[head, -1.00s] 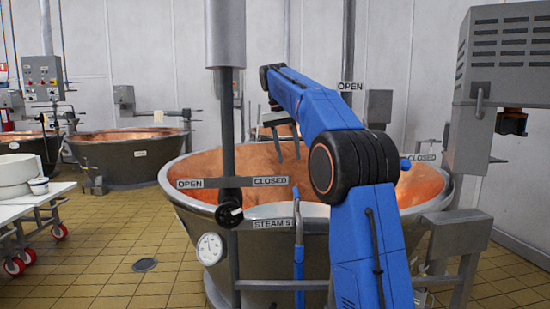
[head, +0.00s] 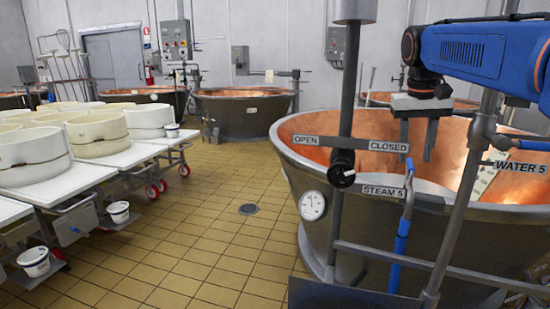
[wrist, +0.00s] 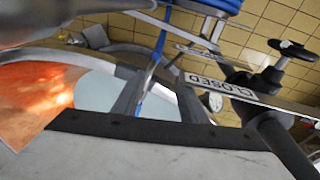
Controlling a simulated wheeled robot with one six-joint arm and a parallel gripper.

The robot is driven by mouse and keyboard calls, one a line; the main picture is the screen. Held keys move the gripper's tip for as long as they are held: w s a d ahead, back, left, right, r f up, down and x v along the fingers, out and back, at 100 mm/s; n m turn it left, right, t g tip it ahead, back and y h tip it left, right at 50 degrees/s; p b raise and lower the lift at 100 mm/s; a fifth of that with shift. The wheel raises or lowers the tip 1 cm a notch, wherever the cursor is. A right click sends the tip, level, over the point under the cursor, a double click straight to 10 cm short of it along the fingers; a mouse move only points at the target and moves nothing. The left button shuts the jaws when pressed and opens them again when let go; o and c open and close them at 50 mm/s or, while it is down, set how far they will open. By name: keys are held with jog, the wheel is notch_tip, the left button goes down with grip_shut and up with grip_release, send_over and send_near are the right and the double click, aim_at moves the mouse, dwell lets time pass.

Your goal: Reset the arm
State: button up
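My blue arm (head: 480,50) reaches in from the right edge in the head view. My gripper (head: 416,152) hangs fingers down in front of and above the large copper vat (head: 300,135). Its two dark fingers are apart, with nothing held between them. In the wrist view my gripper (wrist: 160,82) also shows its fingers spread. A blue hose (wrist: 158,50) shows between and beyond them, and I cannot tell how close it is. The vat's copper inside (wrist: 35,95) and pale liquid (wrist: 95,95) lie at left there.
A steam valve (head: 342,168) and its post, a gauge (head: 313,205) and a slanted water pipe (head: 462,200) stand before the vat. White tables (head: 60,175) with cheese moulds (head: 97,130) stand left. The tiled floor (head: 200,215) between is mostly clear.

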jog(key=s+a+f+n+t, duration=0.1)
jog(key=s+a+f, duration=0.2)
jog(key=s+f, duration=1)
jog(key=s+a+f+n+t+y, duration=0.1)
jog(key=s+a+f+t, duration=0.1)
jog(key=s+f, duration=1.1)
jog(key=shift+s+a, duration=0.25)
jog(key=shift+a, duration=0.5)
